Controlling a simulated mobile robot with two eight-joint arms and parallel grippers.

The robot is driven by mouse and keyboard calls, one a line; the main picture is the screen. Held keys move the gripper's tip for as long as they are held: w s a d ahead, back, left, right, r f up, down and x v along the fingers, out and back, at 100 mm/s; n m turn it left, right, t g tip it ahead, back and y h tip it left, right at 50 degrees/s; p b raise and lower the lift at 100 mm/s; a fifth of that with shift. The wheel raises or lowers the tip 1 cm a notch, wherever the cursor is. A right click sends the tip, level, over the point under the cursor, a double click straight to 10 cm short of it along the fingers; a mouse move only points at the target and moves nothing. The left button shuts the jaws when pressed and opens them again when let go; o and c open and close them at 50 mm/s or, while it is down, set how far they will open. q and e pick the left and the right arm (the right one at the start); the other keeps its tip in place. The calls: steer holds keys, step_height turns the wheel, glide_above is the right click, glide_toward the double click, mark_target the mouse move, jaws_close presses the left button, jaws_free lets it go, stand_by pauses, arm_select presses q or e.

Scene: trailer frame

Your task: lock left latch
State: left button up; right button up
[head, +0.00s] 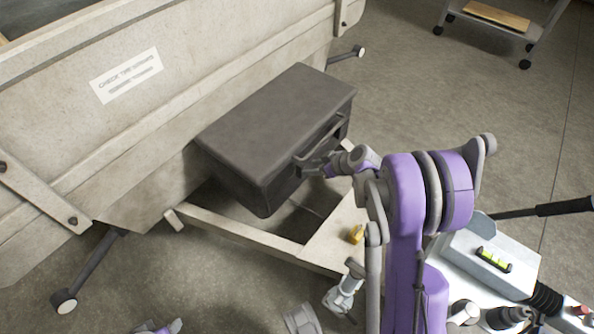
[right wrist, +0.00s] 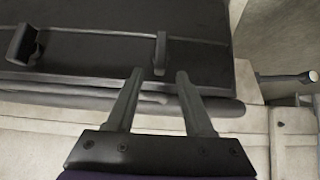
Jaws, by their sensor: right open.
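A dark grey box (head: 275,125) with a closed lid sits on the trailer frame, against the trailer wall. My right gripper (head: 312,165) is at the front face of the box, near its handle bar. In the right wrist view my right gripper (right wrist: 160,76) is open, with nothing clearly held. A narrow dark upright piece (right wrist: 160,52) on the box stands just beyond and between its fingertips. A wider dark clip (right wrist: 27,45) is farther left on the same face. I cannot tell which piece is the left latch, or whether it is locked.
The pale trailer wall (head: 150,110) rises behind the box. The pale frame (head: 240,232) runs below it, with a small yellow piece (head: 356,235) on it. A light case with a spirit level (head: 494,260) is at right. A wheeled cart (head: 497,18) stands far back.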

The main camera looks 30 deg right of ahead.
mark_target(303, 168)
steer(key=b+x, duration=0.1)
steer(key=x, duration=0.6)
steer(key=shift+f, duration=0.1)
jaws_close()
